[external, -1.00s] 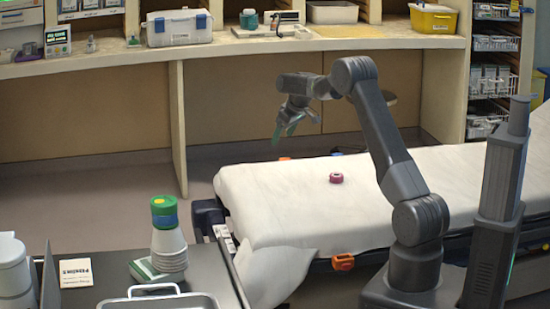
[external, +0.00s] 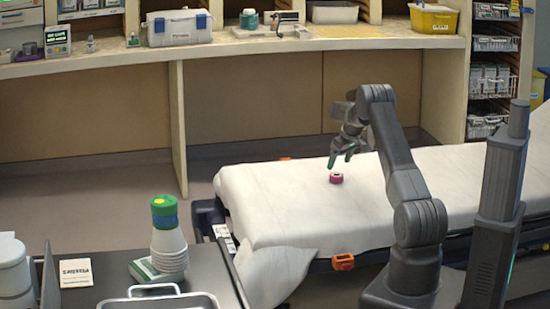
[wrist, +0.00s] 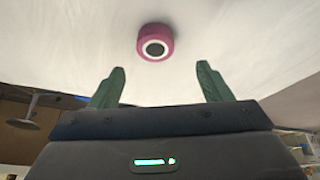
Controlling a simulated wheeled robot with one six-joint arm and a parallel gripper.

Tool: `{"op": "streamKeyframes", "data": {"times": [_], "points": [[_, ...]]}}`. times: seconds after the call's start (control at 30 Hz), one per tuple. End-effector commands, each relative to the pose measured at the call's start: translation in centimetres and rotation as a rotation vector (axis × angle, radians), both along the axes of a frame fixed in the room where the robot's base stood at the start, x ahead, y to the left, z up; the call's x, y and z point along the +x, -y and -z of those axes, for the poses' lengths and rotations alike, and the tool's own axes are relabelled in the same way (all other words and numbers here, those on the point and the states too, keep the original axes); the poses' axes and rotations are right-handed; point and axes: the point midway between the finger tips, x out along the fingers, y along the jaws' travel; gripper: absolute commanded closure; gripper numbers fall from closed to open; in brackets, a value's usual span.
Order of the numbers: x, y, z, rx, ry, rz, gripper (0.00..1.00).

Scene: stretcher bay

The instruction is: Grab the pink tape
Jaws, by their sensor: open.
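The pink tape (external: 336,178) is a small roll lying on the white sheet of the stretcher (external: 270,200). In the wrist view the tape (wrist: 155,42) shows its dark centre and pale inner ring, ahead of the fingertips and between their lines. My gripper (external: 341,160) is just above the tape in the external view, fingers pointing down. In the wrist view my gripper (wrist: 160,85) has its two green fingers spread apart with nothing between them. The tape does not touch the fingers in the wrist view.
The sheet around the tape is clear. A dark cart (external: 110,262) at the front left bears a stack of cups with a green-topped item (external: 164,212) and a metal tray (external: 160,300). A counter (external: 260,44) with boxes runs along the back.

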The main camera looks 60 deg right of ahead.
Motion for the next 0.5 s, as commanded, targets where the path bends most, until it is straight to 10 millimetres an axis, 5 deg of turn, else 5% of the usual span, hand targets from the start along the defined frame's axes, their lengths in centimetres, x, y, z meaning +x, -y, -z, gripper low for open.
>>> {"op": "streamKeyframes", "data": {"times": [0.5], "points": [[0.8, 1.0, 5.3, 0.0, -0.001, 0.0, 0.28]]}}
